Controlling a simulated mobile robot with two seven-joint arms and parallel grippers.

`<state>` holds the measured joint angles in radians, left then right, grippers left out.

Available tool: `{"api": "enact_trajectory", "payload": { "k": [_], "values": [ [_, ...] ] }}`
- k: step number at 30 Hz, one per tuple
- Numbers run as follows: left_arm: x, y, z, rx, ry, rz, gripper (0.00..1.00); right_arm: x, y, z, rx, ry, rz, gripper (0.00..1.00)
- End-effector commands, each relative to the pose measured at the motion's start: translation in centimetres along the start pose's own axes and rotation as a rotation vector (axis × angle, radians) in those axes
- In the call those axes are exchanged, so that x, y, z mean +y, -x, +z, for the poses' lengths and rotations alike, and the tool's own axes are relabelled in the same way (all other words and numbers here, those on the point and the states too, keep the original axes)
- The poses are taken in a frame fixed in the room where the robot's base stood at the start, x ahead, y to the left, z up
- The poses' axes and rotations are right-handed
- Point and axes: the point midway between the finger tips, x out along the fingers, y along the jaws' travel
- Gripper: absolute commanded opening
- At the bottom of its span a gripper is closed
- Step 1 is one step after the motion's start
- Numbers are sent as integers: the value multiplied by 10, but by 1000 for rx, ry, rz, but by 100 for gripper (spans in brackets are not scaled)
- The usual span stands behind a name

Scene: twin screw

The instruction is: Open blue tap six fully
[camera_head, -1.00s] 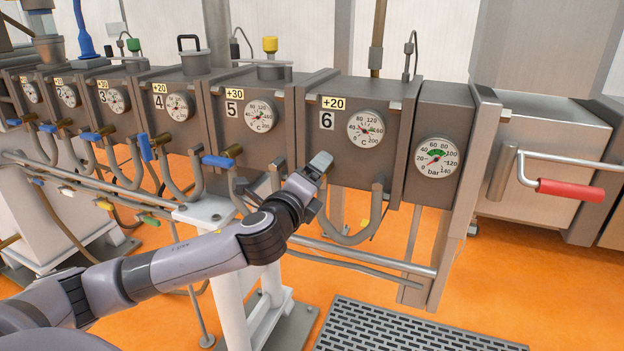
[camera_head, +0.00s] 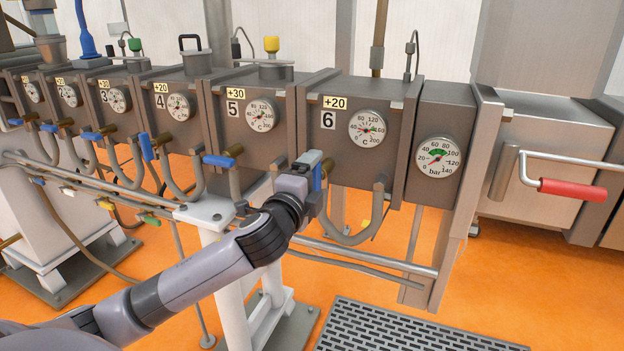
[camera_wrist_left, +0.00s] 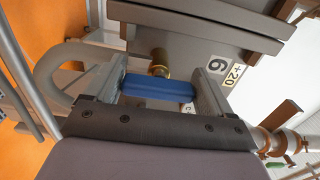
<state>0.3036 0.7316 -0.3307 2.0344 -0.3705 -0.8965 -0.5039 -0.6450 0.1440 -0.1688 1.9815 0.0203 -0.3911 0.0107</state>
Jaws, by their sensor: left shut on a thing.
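Blue tap six is under the box marked 6 (camera_head: 328,119). Its blue handle (camera_head: 317,177) shows as a small, roughly upright strip beside my left gripper (camera_head: 312,163), which hides most of the tap. In the left wrist view the blue handle (camera_wrist_left: 158,87) lies between the two fingers of my left gripper (camera_wrist_left: 160,95), with the brass valve body (camera_wrist_left: 160,62) just beyond it. The left gripper is shut on the handle. My right gripper is in neither view.
A grey curved hose (camera_head: 352,236) hangs close to the right of the gripper. Tap five's blue handle (camera_head: 219,161) lies sideways to the left; tap four's (camera_head: 146,146) hangs steeply. A metal rail (camera_head: 370,257) runs below. A floor grate (camera_head: 410,328) lies in front.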

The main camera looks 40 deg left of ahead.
Motion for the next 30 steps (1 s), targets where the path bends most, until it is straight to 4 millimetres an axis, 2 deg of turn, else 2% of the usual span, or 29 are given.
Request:
{"api": "enact_trajectory", "payload": {
  "k": [9, 10, 11, 12, 22, 30],
  "values": [
    [1, 0, 0, 1, 8, 3, 53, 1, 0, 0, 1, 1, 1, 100],
    [1, 0, 0, 1, 8, 3, 87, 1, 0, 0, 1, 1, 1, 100],
    [1, 0, 0, 1, 8, 3, 96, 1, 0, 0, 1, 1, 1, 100],
    [1, 0, 0, 1, 8, 3, 100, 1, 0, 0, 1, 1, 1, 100],
    [1, 7, 0, 0, 5, 2, 100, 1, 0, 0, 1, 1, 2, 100],
    [2, 43, 0, 2, 6, 4, 100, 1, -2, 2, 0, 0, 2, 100]
  ]
}}
